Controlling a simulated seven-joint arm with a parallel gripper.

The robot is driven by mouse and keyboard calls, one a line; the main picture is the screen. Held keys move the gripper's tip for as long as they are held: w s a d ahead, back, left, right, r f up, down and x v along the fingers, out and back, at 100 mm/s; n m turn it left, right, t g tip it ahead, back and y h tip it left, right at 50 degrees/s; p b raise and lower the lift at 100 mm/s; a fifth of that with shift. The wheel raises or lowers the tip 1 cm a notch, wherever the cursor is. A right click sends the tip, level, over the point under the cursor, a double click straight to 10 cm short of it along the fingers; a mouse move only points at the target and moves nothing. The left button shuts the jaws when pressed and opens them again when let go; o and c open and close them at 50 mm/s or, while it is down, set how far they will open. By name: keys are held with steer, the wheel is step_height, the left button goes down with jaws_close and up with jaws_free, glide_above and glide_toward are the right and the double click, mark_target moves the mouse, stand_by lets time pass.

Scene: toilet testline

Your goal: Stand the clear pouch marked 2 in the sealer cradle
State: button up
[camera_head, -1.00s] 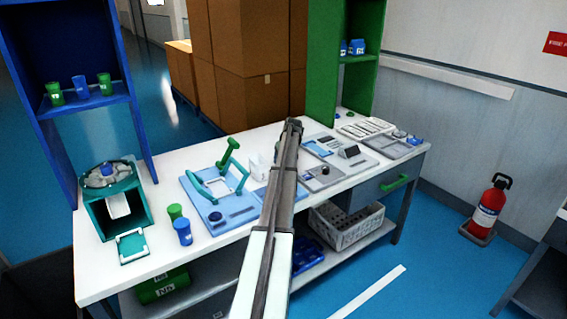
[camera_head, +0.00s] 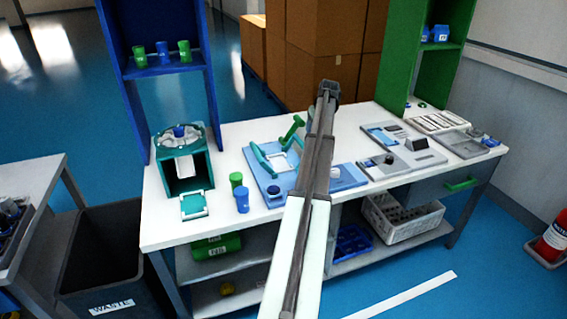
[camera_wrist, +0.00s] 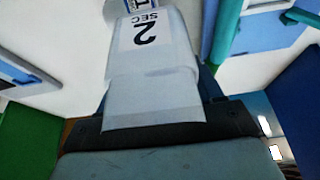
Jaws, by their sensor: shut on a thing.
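The clear pouch marked 2 (camera_wrist: 155,75) fills the middle of the wrist view, with a black "2 SEC" label. My gripper (camera_wrist: 155,128) is shut on its near end. In the head view my gripper (camera_head: 329,90) is at the end of the raised arm, above the back part of the bench; the pouch cannot be made out there. A light blue fixture with teal lever arms (camera_head: 268,192), which looks like the sealer, is on the bench left of my arm. My arm hides part of its right side, and I cannot clearly tell its cradle.
A green cup (camera_head: 236,180) and a blue cup (camera_head: 242,202) stand left of the fixture. A teal dispenser (camera_head: 185,170) is further left. Grey devices (camera_head: 402,158) are on the right. Blue (camera_head: 113,60) and green (camera_head: 398,70) shelf towers rise behind the bench.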

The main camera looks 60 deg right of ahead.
glide_above(278, 161)
steer(key=s, duration=0.1)
steer(key=shift+a+f, duration=0.15)
steer(key=shift+f, duration=1.35)
steer(key=shift+a+f, duration=0.2)
steer(key=shift+f, duration=1.35)
steer(key=shift+a+f, duration=0.15)
steer(key=shift+f, duration=1.35)
steer(key=shift+f, duration=0.2)
steer(key=o, duration=1)
steer(key=shift+r, duration=0.2)
steer(key=v, duration=1.2)
steer(key=shift+s, duration=0.1)
